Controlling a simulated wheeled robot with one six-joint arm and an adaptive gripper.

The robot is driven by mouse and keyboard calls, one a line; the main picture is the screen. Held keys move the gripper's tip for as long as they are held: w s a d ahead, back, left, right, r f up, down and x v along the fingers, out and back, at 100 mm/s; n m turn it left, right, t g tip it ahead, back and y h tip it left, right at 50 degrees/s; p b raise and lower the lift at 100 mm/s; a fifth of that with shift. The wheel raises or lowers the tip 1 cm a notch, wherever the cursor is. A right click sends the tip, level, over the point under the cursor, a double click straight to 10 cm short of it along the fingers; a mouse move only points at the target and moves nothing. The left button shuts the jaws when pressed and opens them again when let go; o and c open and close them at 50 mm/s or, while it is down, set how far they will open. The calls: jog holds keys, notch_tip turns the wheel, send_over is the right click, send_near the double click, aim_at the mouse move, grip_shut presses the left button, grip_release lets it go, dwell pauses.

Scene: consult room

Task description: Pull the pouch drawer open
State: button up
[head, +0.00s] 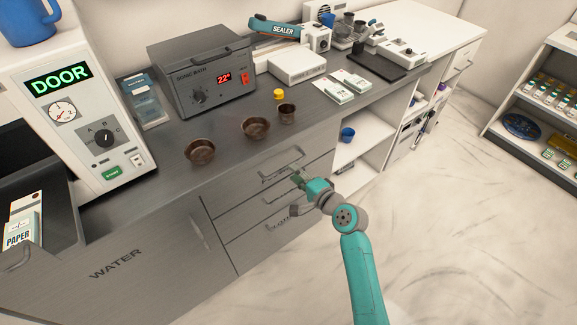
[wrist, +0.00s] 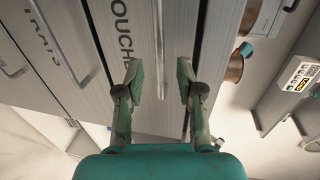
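The pouch drawer (head: 260,171) is the top grey drawer in the head view, flush with the cabinet front. My gripper (head: 300,178) is at the right part of the handle. In the wrist view my gripper (wrist: 159,78) has its two green fingers apart, one on each side of the bar, with gaps visible. Contact cannot be told.
Lower drawers with handles (head: 281,193) sit below, shut. Brown bowls (head: 256,128) and a small brown cup (head: 287,114) stand on the counter above, near its front edge. Open shelves (head: 352,160) with a blue cup lie to the right. The floor in front (head: 270,285) is clear.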

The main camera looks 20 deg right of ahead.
jog(key=shift+x, duration=2.5)
jog(key=shift+a, duration=0.1)
grip_shut()
